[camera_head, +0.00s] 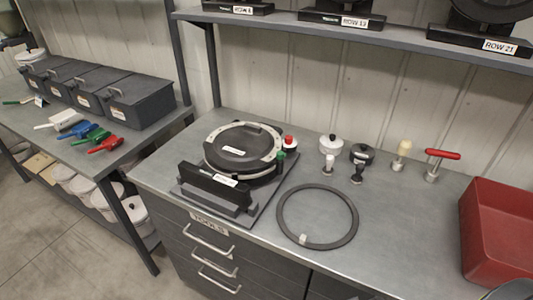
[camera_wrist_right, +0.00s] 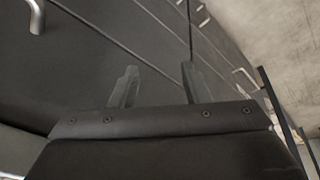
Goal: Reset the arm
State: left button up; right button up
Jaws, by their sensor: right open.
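My right gripper (camera_wrist_right: 158,85) shows in the right wrist view. Its two dark fingers are apart with nothing between them, in front of dark drawer fronts. Neither gripper shows clearly in the head view, and my left gripper is out of sight. The seed meter (camera_head: 238,150), a round black and light-grey unit, sits on a dark base on the workbench (camera_head: 390,222). A black ring (camera_head: 283,226) with a small light tag lies flat to its right.
A red bin (camera_head: 497,230) stands at the bench's right end. Small knobbed tools and a red-handled tool (camera_head: 442,155) stand along the back. A shelf (camera_head: 400,39) hangs above. Drawers (camera_head: 205,262) lie below the front edge. Dark boxes (camera_head: 135,97) and coloured scoops occupy the left table.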

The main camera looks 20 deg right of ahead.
jog(key=s+f+g+b, duration=0.1)
jog(key=s+f+b, duration=0.25)
jog(key=f, duration=1.25)
jog(key=s+f+b, duration=0.2)
jog(key=s+f, duration=0.3)
jog(key=f, duration=1)
jog(key=s+f+g+b, duration=0.1)
jog(key=s+f+b, duration=0.1)
jog(key=s+f, duration=0.5)
jog(key=shift+s+a+f+y, duration=0.3)
jog(key=shift+s+a+f, duration=0.1)
jog(key=shift+s, duration=0.45)
